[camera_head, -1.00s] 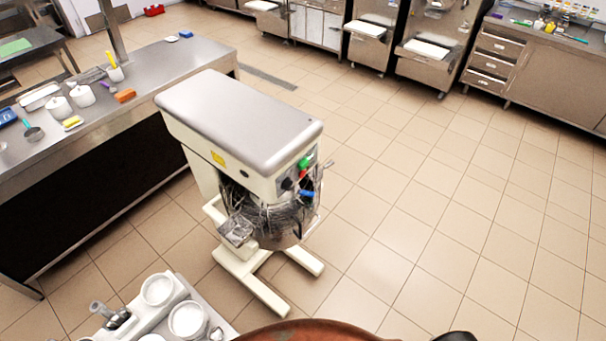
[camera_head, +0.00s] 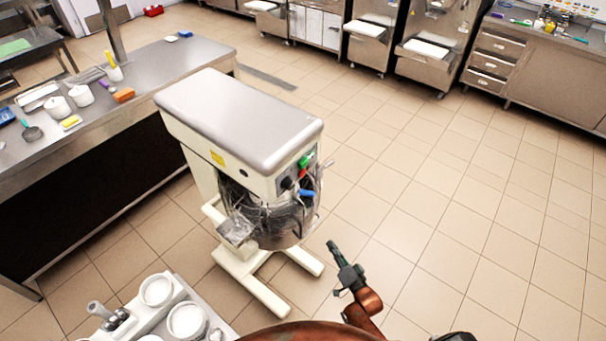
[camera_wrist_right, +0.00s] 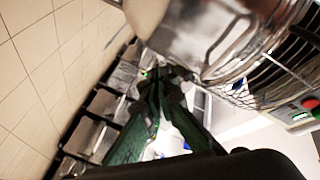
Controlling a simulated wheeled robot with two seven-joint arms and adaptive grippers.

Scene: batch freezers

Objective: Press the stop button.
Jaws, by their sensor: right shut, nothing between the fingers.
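The mixer (camera_head: 240,110) is a cream floor-standing machine with a grey top in the middle of the head view. Its control panel at the right end carries a green button (camera_head: 304,161) and, just below, a small red stop button (camera_head: 304,173). In the right wrist view the red button (camera_wrist_right: 311,103) and the green button (camera_wrist_right: 300,116) show at the right edge. My right gripper (camera_head: 333,246), with dark green fingers, is shut and empty. It is to the right of and lower than the panel in the head view, apart from the buttons. My left gripper is not in view.
The mixer's wire guard and bowl (camera_head: 275,222) lie below the panel, and a blue-handled lever (camera_head: 307,193) sticks out there. A steel counter (camera_head: 190,60) with containers stands left. A white tray with cups (camera_head: 205,296) is at lower left. Tiled floor is clear at right.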

